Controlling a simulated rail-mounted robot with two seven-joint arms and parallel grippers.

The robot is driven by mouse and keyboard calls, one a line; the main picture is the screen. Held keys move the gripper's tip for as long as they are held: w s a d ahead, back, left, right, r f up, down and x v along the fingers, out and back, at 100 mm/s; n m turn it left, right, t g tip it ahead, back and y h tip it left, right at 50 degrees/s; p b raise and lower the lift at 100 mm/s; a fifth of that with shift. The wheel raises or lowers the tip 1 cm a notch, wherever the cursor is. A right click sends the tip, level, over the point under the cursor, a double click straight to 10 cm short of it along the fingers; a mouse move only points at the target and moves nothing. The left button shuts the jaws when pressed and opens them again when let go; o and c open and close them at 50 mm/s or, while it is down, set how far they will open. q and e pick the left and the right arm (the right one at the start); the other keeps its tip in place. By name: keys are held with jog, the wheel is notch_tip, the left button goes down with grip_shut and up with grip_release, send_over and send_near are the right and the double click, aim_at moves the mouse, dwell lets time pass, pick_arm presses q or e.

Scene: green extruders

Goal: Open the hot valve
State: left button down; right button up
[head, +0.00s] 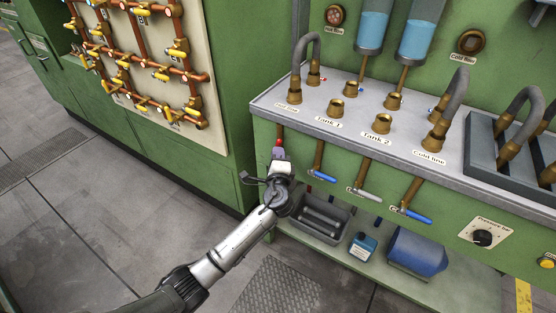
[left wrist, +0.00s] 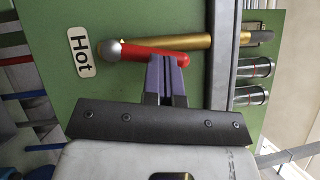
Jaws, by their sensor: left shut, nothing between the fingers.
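The hot valve has a red handle (left wrist: 145,55) with a grey ball at one end, beside a brass pipe (left wrist: 205,41). A "Hot" label (left wrist: 82,52) is on the green panel next to it. In the head view only a bit of red (head: 279,142) shows under the counter edge, mostly hidden by my gripper. My left gripper (head: 278,153) is at this handle. In the left wrist view its purple fingers (left wrist: 167,61) are together and empty, with their tips at the red handle's side; I cannot tell whether they touch it. My right gripper is not in view.
Blue-handled valves (head: 318,172) and a white-handled valve (head: 365,194) hang to the right along the counter front. The grey counter (head: 310,105) overhangs them. A lower shelf holds a grey bin (head: 322,228) and a blue container (head: 418,252). Floor to the left is clear.

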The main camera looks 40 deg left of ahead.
pick_arm(q)
jog(key=shift+r, duration=0.1)
jog(key=n+p, duration=0.1)
jog(key=p, duration=0.1)
jog(key=a+n+g+p, duration=0.1)
jog(key=shift+a+r+n+g+h+p, duration=0.1)
jog(key=shift+a+n+g+h+p, duration=0.2)
jog(key=shift+n+h+p, duration=0.1)
dwell(0.4)
jog(key=p+v, duration=0.3)
jog(key=v, duration=1.1)
jog(key=shift+p, duration=0.4)
